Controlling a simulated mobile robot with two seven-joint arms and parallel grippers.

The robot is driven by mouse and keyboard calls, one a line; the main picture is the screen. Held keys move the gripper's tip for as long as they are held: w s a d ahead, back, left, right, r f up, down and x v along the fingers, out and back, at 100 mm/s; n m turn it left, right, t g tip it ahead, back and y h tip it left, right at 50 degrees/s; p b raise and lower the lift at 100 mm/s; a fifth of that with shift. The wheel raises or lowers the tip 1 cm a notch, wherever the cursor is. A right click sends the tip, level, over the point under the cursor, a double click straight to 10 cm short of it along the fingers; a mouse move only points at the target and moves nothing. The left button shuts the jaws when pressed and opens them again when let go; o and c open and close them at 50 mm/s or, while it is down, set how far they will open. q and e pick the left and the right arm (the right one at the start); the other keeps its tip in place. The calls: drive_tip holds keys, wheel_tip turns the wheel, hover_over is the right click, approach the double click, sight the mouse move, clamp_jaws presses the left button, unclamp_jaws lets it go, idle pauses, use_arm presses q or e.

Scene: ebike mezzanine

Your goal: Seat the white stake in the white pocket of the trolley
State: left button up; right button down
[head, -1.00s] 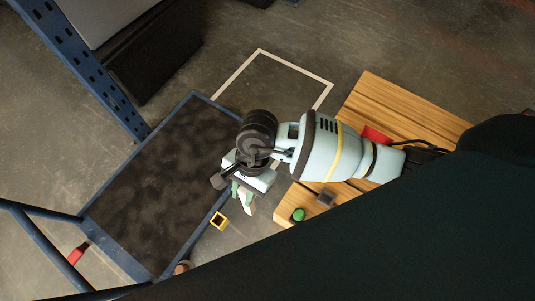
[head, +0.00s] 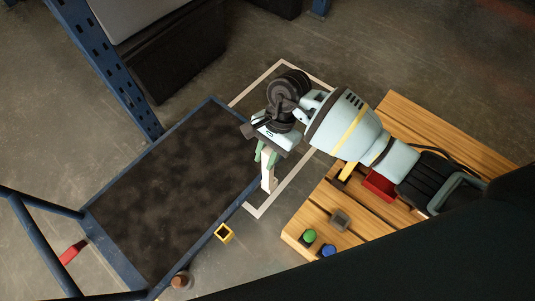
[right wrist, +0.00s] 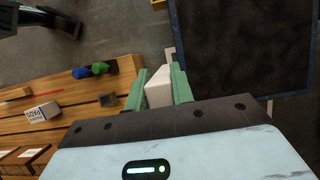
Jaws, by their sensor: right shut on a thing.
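My right gripper (head: 266,156) is shut on the white stake (head: 268,176), which points down between the green fingers. In the right wrist view the stake (right wrist: 158,90) sits between the two fingers (right wrist: 160,86). In the head view the stake appears beside the right edge of the blue-framed trolley (head: 117,257), over or near the floor; its height is unclear. A yellow square pocket (head: 224,232) and a copper-brown round one (head: 180,281) are on the trolley's near edge. I cannot make out a white pocket. My left gripper is not in view.
A slatted wooden bench (head: 318,208) stands to the right, holding green (head: 309,236) and blue (head: 328,251) pieces, a grey block (head: 340,219) and a red box (head: 379,185). White tape (head: 290,190) marks the floor. A blue rack post (head: 105,70) stands behind the trolley.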

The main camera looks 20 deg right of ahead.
sight(268, 176)
drive_tip(key=shift+w+d+f, duration=0.1)
drive_tip(key=shift+w+d, duration=0.4)
drive_tip(key=shift+w, duration=0.4)
drive_tip(key=f, duration=0.1)
drive_tip(key=f+b, duration=0.2)
drive_tip(key=shift+w+d+f, duration=0.1)
drive_tip(key=shift+w+f, duration=0.1)
drive_tip(key=shift+w, duration=0.05)
drive_tip(key=shift+f+b, duration=0.4)
drive_tip(key=shift+f, duration=0.25)
drive_tip(key=c, duration=1.2)
unclamp_jaws()
